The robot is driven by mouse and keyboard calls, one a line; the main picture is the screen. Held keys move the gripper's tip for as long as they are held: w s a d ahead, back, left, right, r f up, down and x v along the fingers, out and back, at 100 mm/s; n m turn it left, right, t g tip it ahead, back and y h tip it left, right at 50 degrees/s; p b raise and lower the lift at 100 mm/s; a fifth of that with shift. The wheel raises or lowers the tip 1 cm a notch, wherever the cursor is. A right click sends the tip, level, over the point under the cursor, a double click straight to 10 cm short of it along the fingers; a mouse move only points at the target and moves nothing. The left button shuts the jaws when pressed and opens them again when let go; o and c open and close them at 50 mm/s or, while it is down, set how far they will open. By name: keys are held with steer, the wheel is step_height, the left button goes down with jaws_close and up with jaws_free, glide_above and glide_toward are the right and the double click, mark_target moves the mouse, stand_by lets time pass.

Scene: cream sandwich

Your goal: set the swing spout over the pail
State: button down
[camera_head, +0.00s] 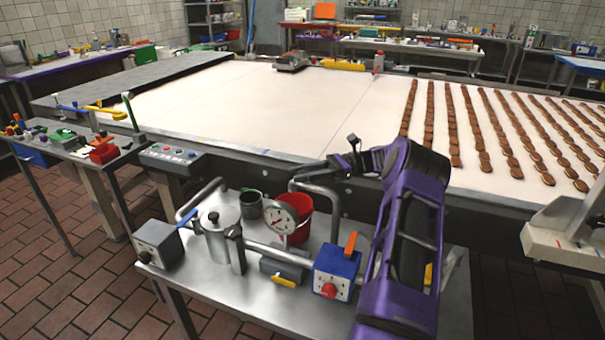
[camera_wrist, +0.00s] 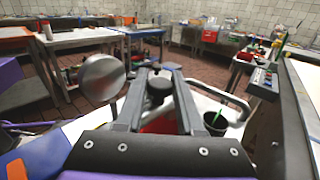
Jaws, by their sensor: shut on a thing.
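My gripper (camera_head: 348,162) is at the end of my purple arm, above the far side of the steel bench. In the wrist view its two fingers are shut on a black knob (camera_wrist: 158,88). A bent grey metal pipe, apparently the swing spout (camera_head: 318,188), runs below the gripper, and a pipe also shows in the wrist view (camera_wrist: 238,104). The red pail (camera_head: 301,207) stands behind the dial gauge, partly hidden. Its red (camera_wrist: 160,125) shows between the fingers. The pipe's left end appears close to the pail's rim; I cannot tell whether it is over the opening.
The round gauge (camera_head: 284,219) stands in front of the pail. A dark green cup (camera_head: 250,204), a steel pot (camera_head: 219,240) and a blue box with an orange lever (camera_head: 337,272) are nearby. The conveyor (camera_head: 230,105) borders the bench behind.

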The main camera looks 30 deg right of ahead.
steer(key=c, duration=0.6)
jaws_free()
steer(key=shift+o, duration=0.2)
steer(key=shift+d, duration=0.1)
steer(key=v, duration=0.7)
steer(key=shift+d+b, duration=0.15)
steer(key=shift+b, duration=0.15)
